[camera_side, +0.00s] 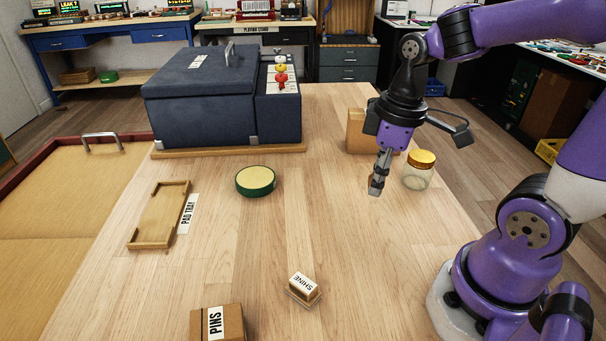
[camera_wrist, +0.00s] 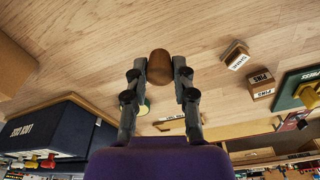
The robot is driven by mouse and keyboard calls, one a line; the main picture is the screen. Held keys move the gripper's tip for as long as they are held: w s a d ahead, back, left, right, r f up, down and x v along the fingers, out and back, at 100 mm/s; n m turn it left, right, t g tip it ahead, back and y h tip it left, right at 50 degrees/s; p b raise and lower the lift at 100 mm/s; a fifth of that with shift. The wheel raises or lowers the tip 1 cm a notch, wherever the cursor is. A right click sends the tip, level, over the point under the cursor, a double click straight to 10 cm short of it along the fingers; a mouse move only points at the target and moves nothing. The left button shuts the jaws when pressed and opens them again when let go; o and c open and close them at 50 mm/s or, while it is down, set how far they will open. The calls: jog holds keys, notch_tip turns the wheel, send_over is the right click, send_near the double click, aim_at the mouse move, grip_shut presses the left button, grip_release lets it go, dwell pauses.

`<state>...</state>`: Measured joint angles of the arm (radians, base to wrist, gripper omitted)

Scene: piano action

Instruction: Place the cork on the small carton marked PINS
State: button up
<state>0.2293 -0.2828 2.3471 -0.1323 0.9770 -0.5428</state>
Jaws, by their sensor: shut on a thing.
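My gripper (camera_side: 376,186) is above the right part of the table in the side view, fingers pointing down. In the wrist view, my gripper (camera_wrist: 160,72) is shut on the brown, rounded cork (camera_wrist: 160,66), held between the fingertips. The cork is hard to make out in the side view. The small carton marked PINS (camera_side: 232,322) stands at the bottom edge of the side view, partly cut off, well to the front left of my gripper. It also shows at the right of the wrist view (camera_wrist: 262,90), apart from the cork. Its top looks clear.
A gold-lidded jar (camera_side: 418,172) is close beside my gripper, with a wooden block (camera_side: 356,131) behind. A green round tin (camera_side: 256,181), pad tray (camera_side: 148,228) and dark blue box (camera_side: 210,100) stand further left.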

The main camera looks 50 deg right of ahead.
jog(key=w+a+r+n, duration=0.25)
jog(key=a+n, duration=0.25)
jog(key=a, duration=0.4)
jog(key=r+n+g, duration=0.2)
jog(key=n, duration=1)
send_over(215, 325)
jog(key=s+a, duration=0.2)
jog(key=s, duration=0.9)
jog(key=shift+w+f+y, duration=0.1)
jog(key=shift+w+y, duration=0.1)
jog(key=shift+y, duration=0.2)
jog(key=w+f, duration=0.2)
jog(key=w, duration=0.1)
jog(key=w+d+f, duration=0.1)
jog(key=w+f, duration=0.1)
jog(key=w, duration=0.2)
jog(key=w+d+f, duration=0.1)
jog(key=w+f, duration=0.1)
jog(key=w, duration=0.1)
jog(key=shift+w+d+f, duration=0.2)
jog(key=shift+w+f, duration=0.1)
jog(key=shift+f, duration=0.05)
jog(key=shift+w+f, duration=0.1)
jog(key=shift+f, duration=1.95)
